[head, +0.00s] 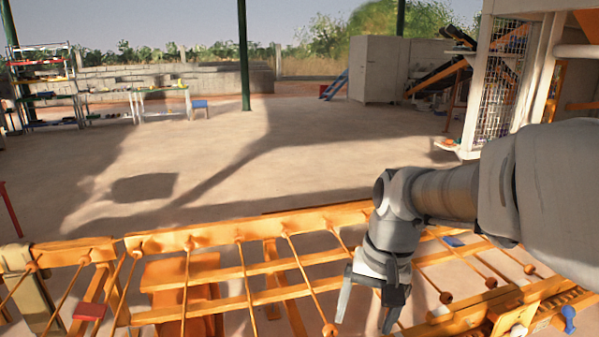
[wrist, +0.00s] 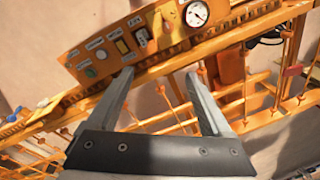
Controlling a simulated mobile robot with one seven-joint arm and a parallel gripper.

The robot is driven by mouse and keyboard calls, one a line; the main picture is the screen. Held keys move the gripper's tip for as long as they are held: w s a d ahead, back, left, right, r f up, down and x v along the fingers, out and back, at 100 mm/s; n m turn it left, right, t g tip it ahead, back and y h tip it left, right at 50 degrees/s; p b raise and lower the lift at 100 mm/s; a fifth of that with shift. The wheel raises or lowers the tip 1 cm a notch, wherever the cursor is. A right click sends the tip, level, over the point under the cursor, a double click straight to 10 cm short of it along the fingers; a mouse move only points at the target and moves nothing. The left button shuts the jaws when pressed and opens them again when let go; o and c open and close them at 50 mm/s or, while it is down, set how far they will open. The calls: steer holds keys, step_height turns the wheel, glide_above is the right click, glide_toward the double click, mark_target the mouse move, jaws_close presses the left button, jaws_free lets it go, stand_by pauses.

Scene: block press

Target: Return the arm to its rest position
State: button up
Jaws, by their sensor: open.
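My gripper (head: 367,308) hangs from my grey arm over the orange frame (head: 200,236) at the right of the head view. Its two fingers are spread apart with nothing between them. In the wrist view my gripper (wrist: 160,78) is also open and empty. Beyond its fingertips is an orange control panel (wrist: 108,62) with a round gauge (wrist: 196,13), knobs and labels. My arm reaches in from the right side of the head view.
Orange rods with round knobs run across the frame. A red block (head: 90,311) lies at the left and a blue piece (head: 454,241) at the right. A caged machine (head: 503,80) stands at the upper right. The floor (head: 270,150) beyond is mostly clear.

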steer(key=s+d+r+n+t+h+p, duration=0.1)
steer(key=s+d+r+n+t+p, duration=0.1)
steer(key=s+r, duration=0.8)
steer(key=shift+s+d+n+t+p, duration=0.4)
steer(key=shift+s+d+t+p, duration=0.25)
steer(key=shift+t+p, duration=0.7)
